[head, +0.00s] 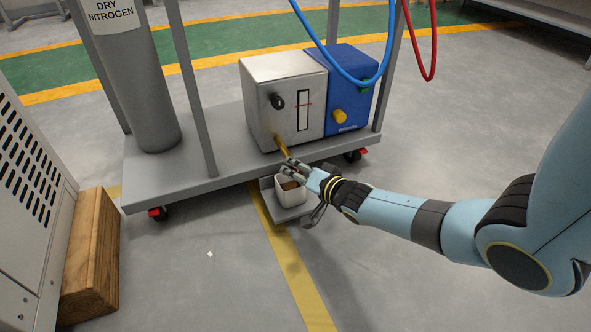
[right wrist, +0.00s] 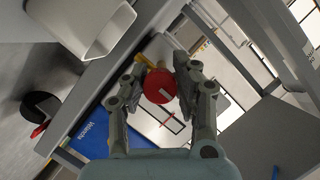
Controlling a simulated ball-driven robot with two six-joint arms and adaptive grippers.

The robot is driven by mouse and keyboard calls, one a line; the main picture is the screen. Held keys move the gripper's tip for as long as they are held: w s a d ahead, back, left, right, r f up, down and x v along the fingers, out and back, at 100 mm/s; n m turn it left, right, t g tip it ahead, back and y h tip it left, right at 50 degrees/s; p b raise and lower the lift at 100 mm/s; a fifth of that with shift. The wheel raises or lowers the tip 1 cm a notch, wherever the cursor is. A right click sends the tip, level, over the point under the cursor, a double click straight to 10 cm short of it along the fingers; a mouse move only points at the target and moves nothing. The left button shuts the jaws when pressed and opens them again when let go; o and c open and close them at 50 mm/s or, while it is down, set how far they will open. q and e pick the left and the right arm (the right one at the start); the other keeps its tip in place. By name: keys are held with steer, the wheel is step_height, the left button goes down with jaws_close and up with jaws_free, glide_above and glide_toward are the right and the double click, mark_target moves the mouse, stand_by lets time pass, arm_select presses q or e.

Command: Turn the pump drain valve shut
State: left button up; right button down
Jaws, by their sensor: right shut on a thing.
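The silver and blue pump (head: 289,97) stands on the grey cart, with a brass drain pipe (head: 281,144) reaching down from its front. In the right wrist view, the drain valve's round red handle (right wrist: 160,86) with a pale mark sits between my fingers, next to the brass pipe (right wrist: 146,62). My right gripper (head: 287,168) is at the pipe's lower end and shut on the handle; it also shows in the right wrist view (right wrist: 160,75). In the head view my fingers hide the handle. My left gripper is in neither view.
The cart (head: 165,178) has upright posts and holds a grey nitrogen cylinder (head: 133,85). Blue (head: 323,48) and red (head: 433,45) hoses hang above.

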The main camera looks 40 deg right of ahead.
steer(key=shift+f, duration=0.1)
steer(key=c, duration=1)
jaws_free()
steer(key=shift+s, duration=0.1)
steer(key=v, duration=1.2)
